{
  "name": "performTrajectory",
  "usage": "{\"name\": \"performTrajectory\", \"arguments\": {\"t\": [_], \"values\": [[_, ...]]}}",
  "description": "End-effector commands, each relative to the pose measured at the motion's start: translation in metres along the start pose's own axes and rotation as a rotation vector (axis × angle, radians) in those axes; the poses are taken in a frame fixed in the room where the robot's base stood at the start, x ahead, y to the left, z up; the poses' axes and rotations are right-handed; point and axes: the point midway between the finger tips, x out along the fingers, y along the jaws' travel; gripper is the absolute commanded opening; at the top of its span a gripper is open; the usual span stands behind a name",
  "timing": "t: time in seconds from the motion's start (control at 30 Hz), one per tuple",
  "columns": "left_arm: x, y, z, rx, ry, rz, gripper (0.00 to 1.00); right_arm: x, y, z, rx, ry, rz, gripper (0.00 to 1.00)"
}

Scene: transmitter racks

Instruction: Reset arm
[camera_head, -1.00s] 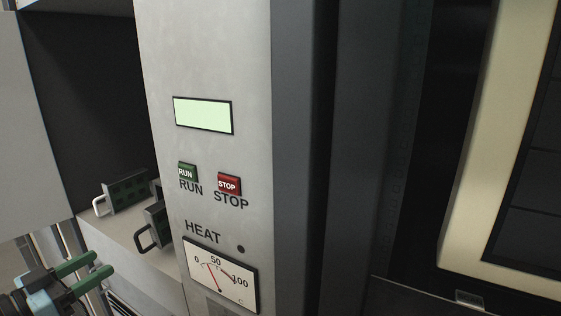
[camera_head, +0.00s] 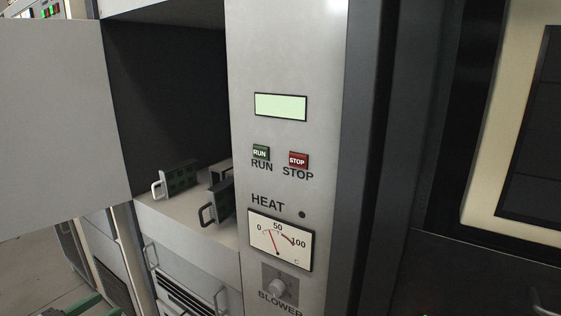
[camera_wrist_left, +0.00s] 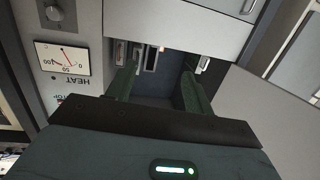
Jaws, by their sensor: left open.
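My left gripper (camera_wrist_left: 158,95) shows in the left wrist view with its two green fingers apart and nothing between them. In the head view only green parts of it (camera_head: 85,305) show at the bottom left edge. In the left wrist view the fingers point toward the open cabinet compartment, apart from the modules inside. My right gripper is in neither view.
The control panel has a green RUN button (camera_head: 261,152), red STOP button (camera_head: 299,160), lit display (camera_head: 281,107), HEAT meter (camera_head: 280,240) and BLOWER knob (camera_head: 279,288). Handled modules (camera_head: 178,178) sit on the compartment's shelf. An open grey door (camera_head: 60,130) stands left.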

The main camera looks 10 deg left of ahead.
Motion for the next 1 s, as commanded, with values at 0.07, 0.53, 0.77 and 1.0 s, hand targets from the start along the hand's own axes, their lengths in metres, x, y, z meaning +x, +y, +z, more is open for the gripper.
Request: {"name": "performTrajectory", "arguments": {"t": [0.07, 0.53, 0.77, 1.0], "values": [[-0.011, 0.002, 0.037, -0.011, -0.05, -0.049, 0.52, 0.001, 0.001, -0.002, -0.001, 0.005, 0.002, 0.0], [-0.084, 0.151, 0.268, -0.054, -0.482, -0.16, 0.52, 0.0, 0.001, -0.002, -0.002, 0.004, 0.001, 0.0], [-0.093, 0.251, 0.31, -0.07, -0.612, -0.091, 0.52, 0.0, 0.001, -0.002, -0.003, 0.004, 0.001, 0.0], [-0.094, 0.283, 0.317, -0.068, -0.645, -0.06, 0.52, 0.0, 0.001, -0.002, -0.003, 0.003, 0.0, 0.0]]}}
